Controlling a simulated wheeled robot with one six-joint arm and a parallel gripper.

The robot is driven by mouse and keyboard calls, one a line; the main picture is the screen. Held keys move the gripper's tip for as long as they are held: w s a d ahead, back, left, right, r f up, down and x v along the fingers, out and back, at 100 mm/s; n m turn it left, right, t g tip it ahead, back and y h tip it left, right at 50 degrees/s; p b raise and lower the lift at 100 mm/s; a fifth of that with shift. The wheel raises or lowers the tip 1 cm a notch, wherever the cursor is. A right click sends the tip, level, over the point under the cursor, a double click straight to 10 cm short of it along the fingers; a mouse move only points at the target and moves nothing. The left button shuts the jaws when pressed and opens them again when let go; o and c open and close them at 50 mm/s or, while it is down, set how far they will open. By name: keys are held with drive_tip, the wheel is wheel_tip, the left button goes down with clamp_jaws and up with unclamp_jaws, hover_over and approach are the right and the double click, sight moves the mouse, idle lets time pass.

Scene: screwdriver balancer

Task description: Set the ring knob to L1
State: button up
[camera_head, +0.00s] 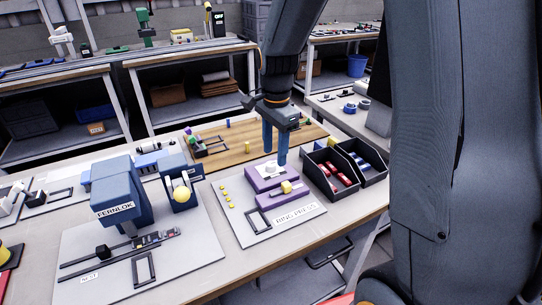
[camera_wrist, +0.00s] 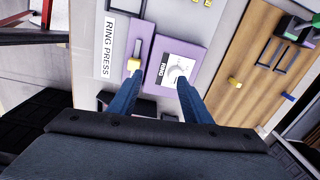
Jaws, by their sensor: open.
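The ring knob (camera_head: 270,168) is a pale round knob on a white plate on top of a purple box (camera_head: 257,184). In the wrist view the knob (camera_wrist: 178,72) sits beside the word RING, just beyond the right fingertip. Its setting and the L1 mark are too small to read. My gripper (camera_head: 275,157) points down over the purple box with its two blue fingers apart and nothing between them. In the wrist view the fingertips of my gripper (camera_wrist: 160,81) are spread, with the knob ahead and towards the right finger. I cannot tell any contact.
A second purple box with a yellow slider (camera_head: 286,187) stands in front, on the RING PRESS plate (camera_head: 300,215). Black bins (camera_head: 335,178) with red parts stand close on the right. A blue FERNLOK press (camera_head: 122,192) stands left. A wooden board (camera_head: 235,150) lies behind.

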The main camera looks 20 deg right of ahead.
sight(271, 164)
drive_tip(key=w+m, duration=0.2)
drive_tip(key=w, duration=0.1)
drive_tip(key=shift+r+m+p, duration=0.3)
drive_tip(key=shift+w+m, duration=0.25)
drive_tip(key=shift+m, duration=0.15)
drive_tip(key=shift+w+f, duration=0.1)
drive_tip(key=shift+f, duration=0.05)
drive_tip(key=f+p, duration=0.1)
drive_tip(key=f, duration=0.6)
drive_tip(key=shift+w+f+p, duration=0.2)
drive_tip(key=shift+p, duration=0.1)
drive_tip(key=c, duration=1)
